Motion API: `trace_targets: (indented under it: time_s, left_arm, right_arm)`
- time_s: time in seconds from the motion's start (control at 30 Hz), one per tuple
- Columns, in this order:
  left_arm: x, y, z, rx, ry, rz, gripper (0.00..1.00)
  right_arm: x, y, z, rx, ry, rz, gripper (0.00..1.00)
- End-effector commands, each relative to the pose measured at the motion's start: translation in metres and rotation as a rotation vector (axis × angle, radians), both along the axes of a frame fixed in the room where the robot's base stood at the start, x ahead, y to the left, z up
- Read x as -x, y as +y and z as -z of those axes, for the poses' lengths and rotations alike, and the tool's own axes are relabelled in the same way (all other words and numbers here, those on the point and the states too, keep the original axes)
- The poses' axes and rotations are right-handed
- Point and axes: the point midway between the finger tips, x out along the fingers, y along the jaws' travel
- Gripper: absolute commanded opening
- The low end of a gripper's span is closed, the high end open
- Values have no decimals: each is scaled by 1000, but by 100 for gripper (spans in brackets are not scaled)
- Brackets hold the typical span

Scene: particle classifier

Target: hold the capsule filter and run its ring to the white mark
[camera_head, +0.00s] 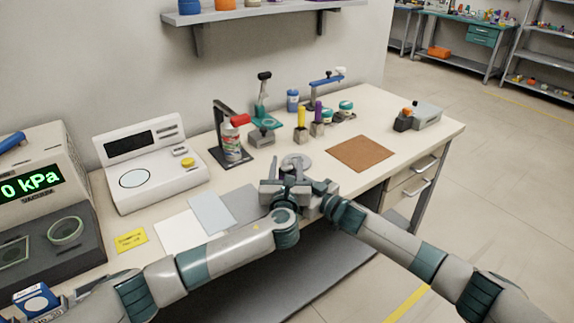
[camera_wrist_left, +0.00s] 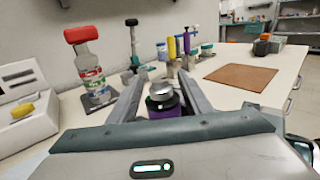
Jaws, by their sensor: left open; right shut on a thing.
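What looks like the capsule filter (camera_wrist_left: 163,108) is in the left wrist view, with a silver round top, a dark ring and a purple body. A small pale spot shows on the dark ring, but I cannot tell if it is the white mark. My left gripper (camera_wrist_left: 157,80) is open, its two fingers on either side of the filter, apparently without gripping it. In the head view the left gripper (camera_head: 287,182) meets my right gripper (camera_head: 308,188) over the table's front part. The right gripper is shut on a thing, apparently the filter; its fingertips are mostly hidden.
A spray-like bottle with a red top (camera_head: 232,145) stands on a dark stand behind. Several small holders and tools stand at the back. A brown mat (camera_head: 361,153) lies to the right with clear table around it. A white instrument (camera_head: 150,165) and a kPa gauge box (camera_head: 35,190) stand left.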

Motion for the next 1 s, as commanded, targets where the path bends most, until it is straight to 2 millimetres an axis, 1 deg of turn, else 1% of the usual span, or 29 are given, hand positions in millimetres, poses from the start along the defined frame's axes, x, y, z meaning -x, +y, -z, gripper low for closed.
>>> trace_targets:
  time_s: [0.2, 0.27, 0.3, 0.37, 0.4, 0.77, 1.0]
  left_arm:
    - [0, 0, 0, 0, 0, 0, 45]
    - [0, 0, 0, 0, 0, 0, 31]
    - [0, 0, 0, 0, 0, 0, 21]
    - [0, 0, 0, 0, 0, 0, 7]
    - [0, 0, 0, 0, 0, 0, 4]
    - [-1, 1, 0, -1, 0, 31, 4]
    - [-1, 2, 0, -2, -1, 135, 4]
  right_arm:
    - [0, 0, 0, 0, 0, 0, 0]
    - [0, 0, 0, 0, 0, 0, 0]
    - [0, 0, 0, 0, 0, 0, 0]
    - [0, 0, 0, 0, 0, 0, 0]
    - [0, 0, 0, 0, 0, 0, 0]
    - [0, 0, 0, 0, 0, 0, 0]
    - [0, 0, 0, 0, 0, 0, 0]
